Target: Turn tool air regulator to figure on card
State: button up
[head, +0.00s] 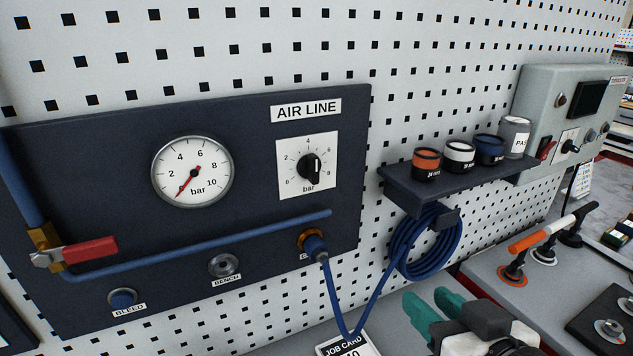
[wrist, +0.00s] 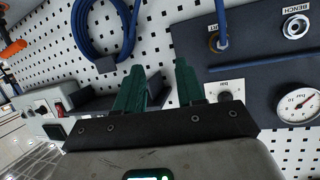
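The regulator knob (head: 311,168), black on a white square dial plate marked in bar, sits on the dark AIR LINE panel (head: 237,118). Its white mark looks roughly upward; the exact figure is hard to read. The round gauge (head: 193,172) has its red needle at the low end, lower left. The job card (head: 347,345) is cut off by the bottom edge, so its figure is not fully readable. My gripper (head: 430,303) has green fingers apart and empty, right of and below the panel. The wrist view, upside down, shows the open fingers (wrist: 160,62) and the dial plate (wrist: 226,93) partly hidden.
A red-handled valve (head: 90,250) and blue pipe are at the panel's left and bottom. A blue hose (head: 340,300) hangs from the lower fitting to a coil (head: 430,243) under a shelf (head: 460,185) with several tins. A grey control box (head: 540,105) is farther right.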

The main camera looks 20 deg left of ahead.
aim_at(317, 169)
jog(key=s+a+r+n+y+b, duration=0.1)
jog(key=a+r+n+y, duration=0.15)
jog(key=a+r, duration=0.35)
jog(key=s+a+r+n+y, duration=0.1)
jog(key=a+r+y, duration=0.25)
jog(key=r, duration=0.35)
jog(key=shift+t+h, duration=0.3)
jog(key=shift+h, duration=0.1)
jog(key=p+x, duration=0.1)
jog(key=x, duration=0.9)
jog(key=shift+a+p, duration=0.15)
jog(key=shift+p, duration=0.15)
grip_shut()
